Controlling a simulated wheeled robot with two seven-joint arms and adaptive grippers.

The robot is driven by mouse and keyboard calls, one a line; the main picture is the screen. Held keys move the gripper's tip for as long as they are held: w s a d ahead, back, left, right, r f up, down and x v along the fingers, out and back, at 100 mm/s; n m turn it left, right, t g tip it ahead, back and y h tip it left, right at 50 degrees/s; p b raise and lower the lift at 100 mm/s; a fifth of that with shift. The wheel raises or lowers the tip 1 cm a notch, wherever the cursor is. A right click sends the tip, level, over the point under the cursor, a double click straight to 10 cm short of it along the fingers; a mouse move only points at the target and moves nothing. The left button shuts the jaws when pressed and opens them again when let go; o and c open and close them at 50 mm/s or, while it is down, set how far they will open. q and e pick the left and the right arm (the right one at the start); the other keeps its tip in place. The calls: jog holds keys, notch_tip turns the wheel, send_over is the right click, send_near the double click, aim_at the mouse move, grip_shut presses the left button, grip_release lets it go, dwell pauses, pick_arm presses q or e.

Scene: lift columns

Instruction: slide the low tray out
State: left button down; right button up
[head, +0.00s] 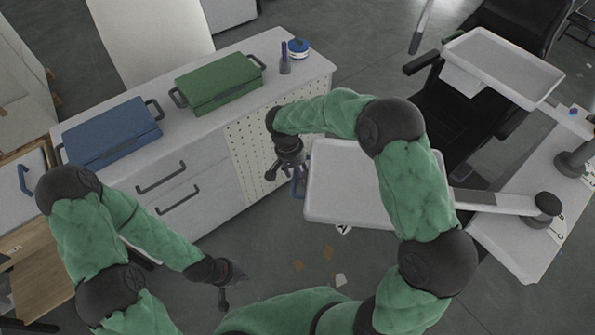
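A white rectangular tray (335,190) with a raised rim sits on a pale arm that runs right to a dark column cap. A second white tray (505,67) is at the upper right; relative heights are hard to judge. My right arm covers part of the nearer tray. My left gripper (232,290) hangs empty over the floor at lower middle, fingers apart.
A white cabinet (190,145) with drawers and a perforated panel carries a blue case (112,132), a green case (218,83) and small items. A black chair (460,110) stands behind the trays. White base plates (525,235) lie right. Floor below the nearer tray has small scraps.

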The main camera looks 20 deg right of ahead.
notch_tip(320, 180, up, 12)
jog(key=a, duration=0.2)
jog(key=shift+w+f, duration=0.15)
jog(key=shift+w, duration=0.3)
dwell(0.3)
